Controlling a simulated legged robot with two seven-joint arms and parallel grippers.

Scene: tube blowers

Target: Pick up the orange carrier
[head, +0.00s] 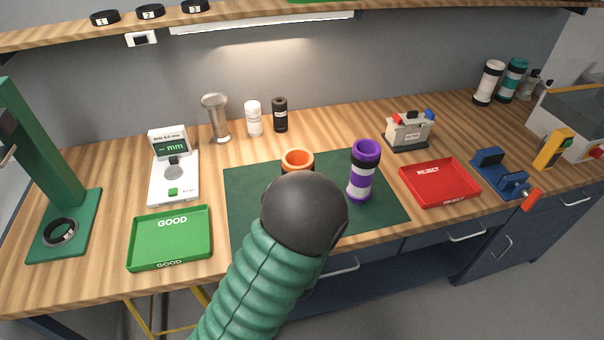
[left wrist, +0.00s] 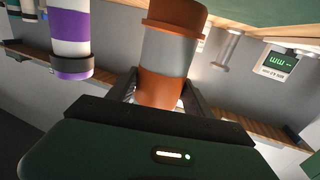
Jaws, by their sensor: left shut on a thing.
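The orange carrier (head: 297,158) shows in the head view as an orange open rim over the green mat (head: 245,205); my arm hides its lower part. In the left wrist view the carrier (left wrist: 168,55) is an orange tube with a grey band. My left gripper (left wrist: 162,97) is shut on it, one finger on each side of its orange end. In the head view my left arm hides the fingers. I cannot tell whether the carrier touches the mat. My right gripper is in neither view.
A purple and white carrier (head: 361,172) stands close right of the orange one. A green GOOD tray (head: 170,254) is left, a red REJECT tray (head: 440,187) right. A gauge (head: 173,190), a grey-white device (head: 408,131) and a blue fixture (head: 497,180) stand around the mat.

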